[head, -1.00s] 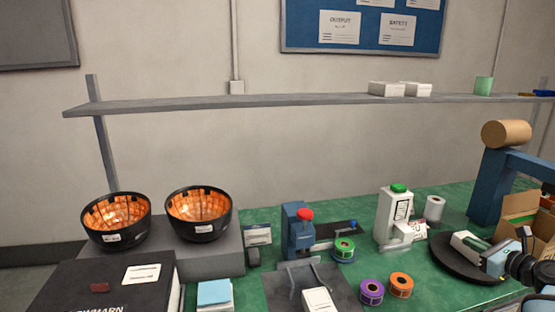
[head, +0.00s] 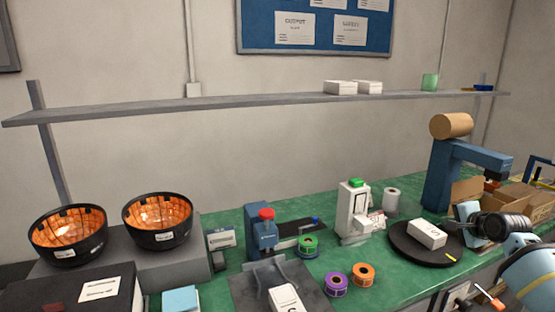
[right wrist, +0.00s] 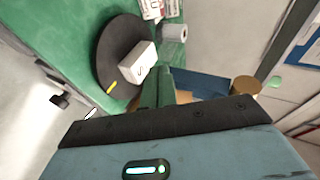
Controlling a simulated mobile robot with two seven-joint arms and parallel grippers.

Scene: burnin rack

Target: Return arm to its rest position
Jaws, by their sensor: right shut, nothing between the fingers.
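My right gripper (head: 467,228) is at the right of the head view, just right of the black round turntable (head: 398,250). Its fingers are shut and empty, and they are hard to make out against the arm. A white box (head: 427,234) lies on the turntable, apart from the gripper. In the right wrist view the white box (right wrist: 137,62) and the dark turntable (right wrist: 106,50) show beyond my gripper's housing. My left gripper is not in view.
A blue press-like stand (head: 438,175) with a tan cylinder on top and open cardboard boxes (head: 468,191) stand behind my right arm. A white dispenser (head: 353,212) and label rolls (head: 364,275) are left of the turntable. A grey shelf (head: 250,103) spans the wall.

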